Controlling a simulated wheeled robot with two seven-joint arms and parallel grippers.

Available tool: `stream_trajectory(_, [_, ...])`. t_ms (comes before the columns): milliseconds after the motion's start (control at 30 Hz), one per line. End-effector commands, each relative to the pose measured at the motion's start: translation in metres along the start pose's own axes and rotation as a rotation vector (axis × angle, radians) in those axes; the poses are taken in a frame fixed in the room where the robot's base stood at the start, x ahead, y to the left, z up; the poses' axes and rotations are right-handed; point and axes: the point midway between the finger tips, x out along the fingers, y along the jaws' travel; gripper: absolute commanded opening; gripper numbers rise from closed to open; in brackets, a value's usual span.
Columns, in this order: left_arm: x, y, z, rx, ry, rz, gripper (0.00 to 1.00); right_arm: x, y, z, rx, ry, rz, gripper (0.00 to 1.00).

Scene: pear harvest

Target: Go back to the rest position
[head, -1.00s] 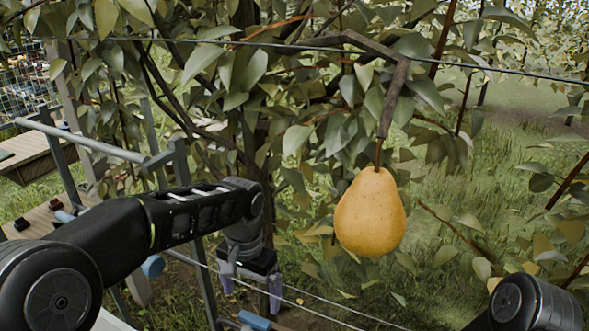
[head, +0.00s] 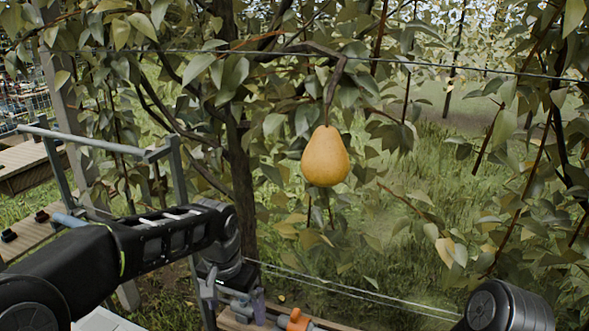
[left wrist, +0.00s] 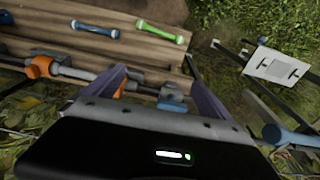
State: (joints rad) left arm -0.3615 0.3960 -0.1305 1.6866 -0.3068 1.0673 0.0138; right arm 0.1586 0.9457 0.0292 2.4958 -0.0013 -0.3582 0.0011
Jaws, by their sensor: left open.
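A yellow-orange pear (head: 325,157) hangs from a brown branch in the middle of the head view, with nothing touching it. My left gripper (head: 235,297) points down at the lower left of the pear, well apart from it. Its two purple fingers also show in the left wrist view, where the gripper (left wrist: 160,84) is open with nothing between the fingers. A dark part of my right arm shows at the lower right of the head view. My right gripper is out of the picture.
Below the left gripper is a wooden surface (left wrist: 75,42) with green and blue bars and an orange-and-grey tool (left wrist: 40,67). A grey metal frame (head: 95,140) stands at left. A wire runs across the leaves. Grass lies behind the pear.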

Motion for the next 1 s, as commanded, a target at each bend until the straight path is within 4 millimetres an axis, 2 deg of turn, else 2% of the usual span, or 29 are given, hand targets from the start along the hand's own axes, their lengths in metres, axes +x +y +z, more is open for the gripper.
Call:
stream_trajectory(200, [0.013,0.014,-0.023,0.002,0.118,0.032,0.95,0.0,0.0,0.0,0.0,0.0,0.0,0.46])
stream_trajectory(367, [0.042,0.037,-0.036,0.003,0.21,0.079,0.95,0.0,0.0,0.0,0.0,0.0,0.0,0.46])
stream_trajectory(467, [0.072,0.052,-0.037,-0.014,0.259,0.118,0.95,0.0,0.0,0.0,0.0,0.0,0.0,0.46])
stream_trajectory(567, [0.118,0.068,-0.025,-0.055,0.296,0.167,0.95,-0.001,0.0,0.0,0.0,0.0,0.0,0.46])
stream_trajectory(667, [0.181,0.085,0.013,-0.145,0.31,0.22,0.95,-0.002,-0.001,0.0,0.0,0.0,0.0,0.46])
stream_trajectory(700, [0.205,0.09,0.035,-0.193,0.305,0.237,0.95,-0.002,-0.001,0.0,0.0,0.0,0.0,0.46])
stream_trajectory(767, [0.236,0.097,0.073,-0.264,0.286,0.256,0.95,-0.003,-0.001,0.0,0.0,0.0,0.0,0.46])
stream_trajectory(800, [0.252,0.102,0.099,-0.308,0.265,0.265,0.95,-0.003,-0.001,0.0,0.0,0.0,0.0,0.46])
stream_trajectory(900, [0.28,0.115,0.161,-0.4,0.187,0.283,0.95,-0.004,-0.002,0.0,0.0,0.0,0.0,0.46])
stream_trajectory(1000, [0.293,0.128,0.208,-0.454,0.096,0.304,0.95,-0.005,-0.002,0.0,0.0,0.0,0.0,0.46])
